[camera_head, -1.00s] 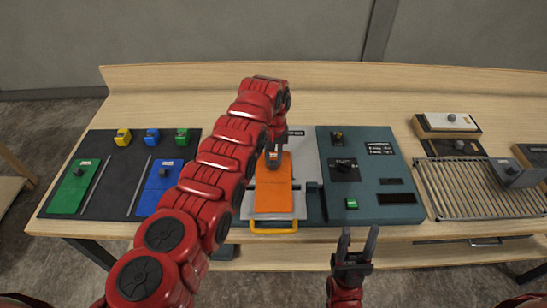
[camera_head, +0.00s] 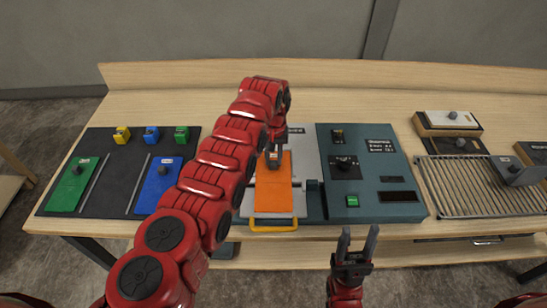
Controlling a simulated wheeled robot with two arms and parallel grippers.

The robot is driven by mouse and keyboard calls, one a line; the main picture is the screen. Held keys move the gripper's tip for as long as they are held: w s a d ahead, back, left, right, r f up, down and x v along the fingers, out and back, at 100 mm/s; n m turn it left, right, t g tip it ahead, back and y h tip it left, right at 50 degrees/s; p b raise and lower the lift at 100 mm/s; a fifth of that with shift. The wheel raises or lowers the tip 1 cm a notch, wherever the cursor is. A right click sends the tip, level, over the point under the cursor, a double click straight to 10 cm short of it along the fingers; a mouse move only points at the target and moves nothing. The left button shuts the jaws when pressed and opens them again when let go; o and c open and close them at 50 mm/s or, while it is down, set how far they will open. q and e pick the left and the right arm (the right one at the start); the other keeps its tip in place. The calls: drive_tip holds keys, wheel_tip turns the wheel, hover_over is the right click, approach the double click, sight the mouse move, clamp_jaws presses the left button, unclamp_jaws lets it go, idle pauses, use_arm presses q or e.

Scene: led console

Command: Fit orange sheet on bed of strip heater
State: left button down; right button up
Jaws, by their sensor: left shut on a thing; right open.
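The orange sheet (camera_head: 273,196) lies over the pale metal bed of the strip heater (camera_head: 304,166). A yellow handle (camera_head: 273,228) is at the bed's front edge. My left gripper (camera_head: 274,163) points down at the sheet's far end and is shut on a small grip there; its fingertips are partly hidden by the arm. I cannot tell whether the sheet rests fully flat on the bed. My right gripper (camera_head: 356,242) is open and empty in front of the table's front edge, away from the sheet.
A teal control panel (camera_head: 398,174) with knobs and a green button adjoins the bed on the right. A dark mat (camera_head: 118,178) with a green sheet (camera_head: 73,190) and a blue sheet (camera_head: 152,186) lies left. A wire rack (camera_head: 460,190) stands right. Bare table shows behind.

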use_arm(q)
drive_tip(key=c, duration=0.6)
unclamp_jaws()
drive_tip(key=shift+w+r, duration=0.1)
drive_tip(key=shift+r, duration=0.15)
wheel_tip(320, 180, up, 17)
drive_tip(key=p, duration=0.3)
drive_tip(key=shift+f, duration=0.1)
